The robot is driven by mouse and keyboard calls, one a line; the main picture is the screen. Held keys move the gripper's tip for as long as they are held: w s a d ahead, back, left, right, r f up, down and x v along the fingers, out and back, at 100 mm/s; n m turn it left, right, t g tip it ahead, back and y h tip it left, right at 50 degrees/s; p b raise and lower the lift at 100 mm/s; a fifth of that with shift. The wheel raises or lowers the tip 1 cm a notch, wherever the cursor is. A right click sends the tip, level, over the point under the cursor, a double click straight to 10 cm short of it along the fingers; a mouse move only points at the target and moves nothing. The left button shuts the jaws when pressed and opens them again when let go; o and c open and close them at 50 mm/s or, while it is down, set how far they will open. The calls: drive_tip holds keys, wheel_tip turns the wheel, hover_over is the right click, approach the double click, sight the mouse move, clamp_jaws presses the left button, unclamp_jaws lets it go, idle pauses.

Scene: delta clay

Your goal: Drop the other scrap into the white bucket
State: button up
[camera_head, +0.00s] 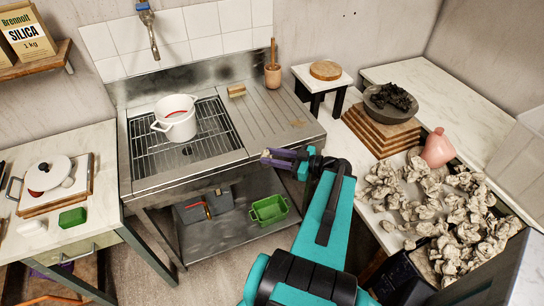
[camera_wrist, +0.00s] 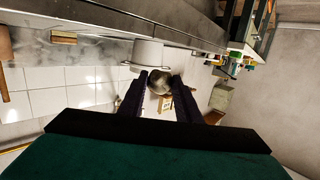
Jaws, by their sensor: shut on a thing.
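The white bucket (camera_head: 176,127) has two side handles and something red inside. It stands on the drying rack in the steel sink and also shows at the top of the wrist view (camera_wrist: 147,53). My gripper (camera_head: 268,157) is at the sink's front edge, to the right of and nearer than the bucket. In the wrist view, my gripper (camera_wrist: 160,90) is shut on a rounded greyish scrap (camera_wrist: 160,80) between the fingertips. The scrap cannot be made out in the head view.
A faucet (camera_head: 149,25) hangs behind the bucket. A wooden block (camera_head: 236,90) and mortar (camera_head: 273,76) stand at the sink's back. Crumpled clay lumps (camera_head: 455,220) cover the right table. A green tub (camera_head: 268,210) sits on the lower shelf. The ribbed drainboard (camera_head: 275,115) is mostly clear.

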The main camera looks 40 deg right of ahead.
drive_tip(key=w+a+r+n+g+y+b, duration=0.3)
drive_tip(key=w+a+y+b, duration=0.1)
drive_tip(key=w+a, duration=1.1)
drive_tip(key=w+a+r+n+g+y+b, duration=0.1)
drive_tip(key=w+a, duration=0.2)
drive_tip(key=a, duration=0.6)
drive_tip(key=w+a+r+n+g+y+b, duration=0.1)
drive_tip(key=w+a+r+n+b, duration=0.1)
drive_tip(key=a, duration=0.8)
drive_tip(key=shift+w+r+y, duration=0.3)
drive_tip(key=shift+w+y, duration=0.1)
drive_tip(key=shift+w, duration=0.45)
drive_tip(key=shift+s, duration=0.1)
